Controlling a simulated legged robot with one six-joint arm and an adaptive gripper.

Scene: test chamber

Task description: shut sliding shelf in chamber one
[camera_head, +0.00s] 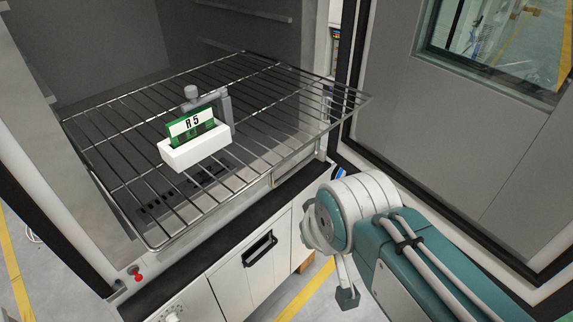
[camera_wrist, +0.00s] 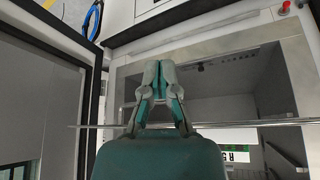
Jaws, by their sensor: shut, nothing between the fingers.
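The sliding wire shelf (camera_head: 110,152) is pulled partly out of the open chamber (camera_head: 110,45), its front part standing out past the chamber's front. A white block with a green card marked "R 5" (camera_head: 194,146) rests on it. In the wrist view the shelf shows as a thin metal rod (camera_wrist: 285,121) crossing the picture behind or at my gripper's base. My gripper (camera_wrist: 158,68) is shut and empty, its fingertips together. In the head view my arm is at the right front of the shelf, and most of the gripper is hidden. I cannot tell whether it touches the shelf.
The chamber door (camera_head: 440,120) with a window stands open on the right, close to my arm. Below the shelf is a white front panel with a black handle (camera_head: 260,249). A red knob (camera_head: 137,275) is at the lower left. Yellow floor lines show.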

